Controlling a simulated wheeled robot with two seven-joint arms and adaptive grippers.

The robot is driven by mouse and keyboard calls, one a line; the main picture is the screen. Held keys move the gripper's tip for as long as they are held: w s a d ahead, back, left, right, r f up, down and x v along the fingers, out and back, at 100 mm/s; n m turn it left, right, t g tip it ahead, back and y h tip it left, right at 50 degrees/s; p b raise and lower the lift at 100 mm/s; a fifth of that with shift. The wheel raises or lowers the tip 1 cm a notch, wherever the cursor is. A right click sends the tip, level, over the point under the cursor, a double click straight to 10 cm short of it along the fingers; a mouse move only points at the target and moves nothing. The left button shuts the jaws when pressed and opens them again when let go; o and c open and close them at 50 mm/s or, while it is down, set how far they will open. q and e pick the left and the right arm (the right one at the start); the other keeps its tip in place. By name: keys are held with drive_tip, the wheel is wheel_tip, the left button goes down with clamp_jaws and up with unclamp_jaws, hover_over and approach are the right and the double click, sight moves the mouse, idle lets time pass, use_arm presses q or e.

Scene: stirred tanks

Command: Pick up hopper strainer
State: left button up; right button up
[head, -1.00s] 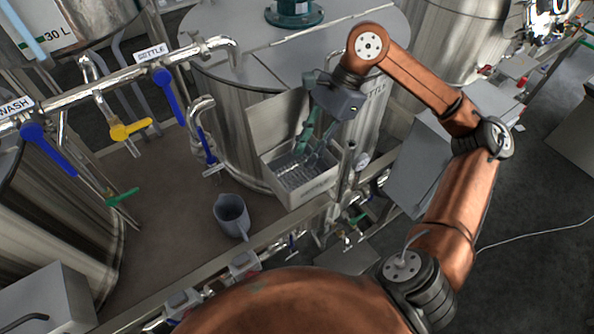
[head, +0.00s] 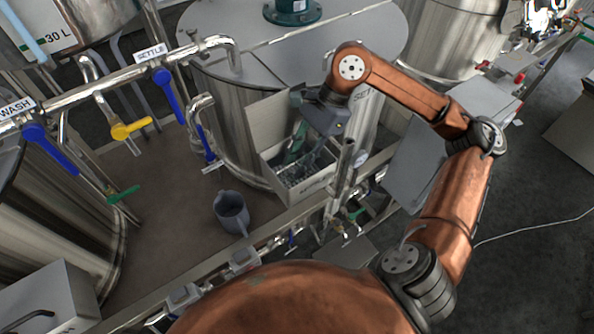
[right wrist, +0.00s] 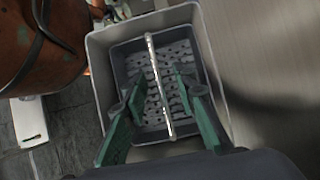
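The hopper strainer is a dark grey basket with a perforated floor. It sits inside the pale box-shaped hopper (head: 312,192) in the head view. In the right wrist view the strainer (right wrist: 122,62) lies within the hopper's rim (right wrist: 97,45), and a thin metal handle bar (right wrist: 153,70) crosses over it. My right gripper (head: 303,160) is over the hopper, its fingers reaching down into the opening. In the right wrist view the green fingers of my right gripper (right wrist: 162,88) are apart, one on each side of the bar. My left gripper is not in view.
A grey jug (head: 232,212) stands on the brown deck left of the hopper. A blue-handled valve (head: 208,146) and pipes are close to the hopper's left. A vertical metal pipe (head: 342,170) rises at its right. A steel tank stands behind.

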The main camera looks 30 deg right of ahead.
drive_tip(key=shift+f, duration=0.15)
drive_tip(key=shift+c, duration=0.2)
idle(0.3)
clamp_jaws()
idle(0.4)
